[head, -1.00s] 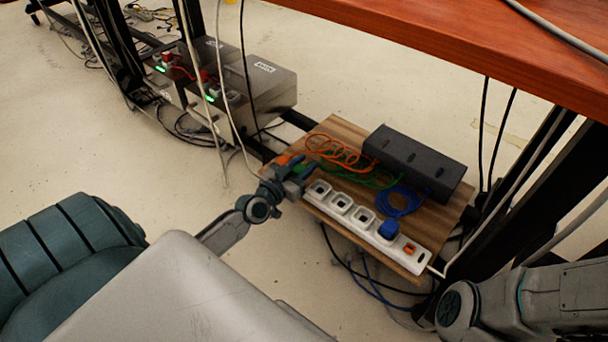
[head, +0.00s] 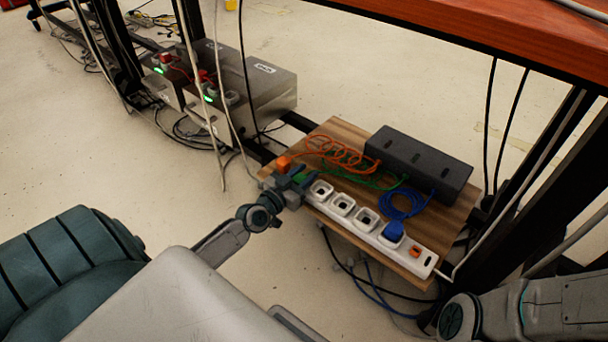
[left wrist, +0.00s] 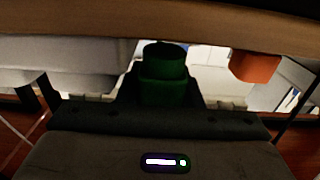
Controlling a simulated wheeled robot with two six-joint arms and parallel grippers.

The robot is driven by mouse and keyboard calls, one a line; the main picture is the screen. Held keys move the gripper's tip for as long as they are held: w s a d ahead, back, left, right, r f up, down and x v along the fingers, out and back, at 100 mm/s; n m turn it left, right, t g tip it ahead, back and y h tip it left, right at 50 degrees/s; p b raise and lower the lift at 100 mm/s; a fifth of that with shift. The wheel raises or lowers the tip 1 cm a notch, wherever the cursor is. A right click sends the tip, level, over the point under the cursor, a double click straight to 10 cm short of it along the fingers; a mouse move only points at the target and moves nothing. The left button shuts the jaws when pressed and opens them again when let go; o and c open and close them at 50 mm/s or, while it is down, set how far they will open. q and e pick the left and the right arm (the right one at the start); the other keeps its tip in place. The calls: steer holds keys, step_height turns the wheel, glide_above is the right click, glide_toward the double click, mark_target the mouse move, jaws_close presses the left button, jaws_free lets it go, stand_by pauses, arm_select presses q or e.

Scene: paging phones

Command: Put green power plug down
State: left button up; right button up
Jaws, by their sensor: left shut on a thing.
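The green power plug (left wrist: 163,75) is between the fingers of my left gripper in the left wrist view. In the head view the green plug (head: 301,178) shows partly, mostly hidden by the fingers. My left gripper (head: 294,182) is shut on it at the left end of the white power strip (head: 365,222). The green cord (head: 350,177) runs from there over the wooden board to the black box. I cannot tell whether the plug touches the board. My right gripper is out of view; only part of my right arm shows at lower right.
An orange plug (head: 283,163) lies near the board's left edge, close to my left gripper. A blue plug (head: 393,231) sits in the strip. The black box (head: 418,160) stands behind on the wooden board (head: 445,222). A red-brown tabletop (head: 480,32) hangs over the upper right.

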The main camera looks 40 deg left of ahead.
arm_select(q)
steer(key=shift+f, duration=0.35)
steer(key=o, duration=1)
steer(key=shift+r, duration=0.1)
steer(key=shift+r+p, duration=0.55)
steer(key=shift+r, duration=0.05)
steer(key=s, duration=0.4)
steer(key=s+p, duration=0.1)
steer(key=s, duration=0.3)
steer(key=s+a, duration=0.1)
steer(key=s, duration=0.3)
steer(key=shift+p, duration=0.35)
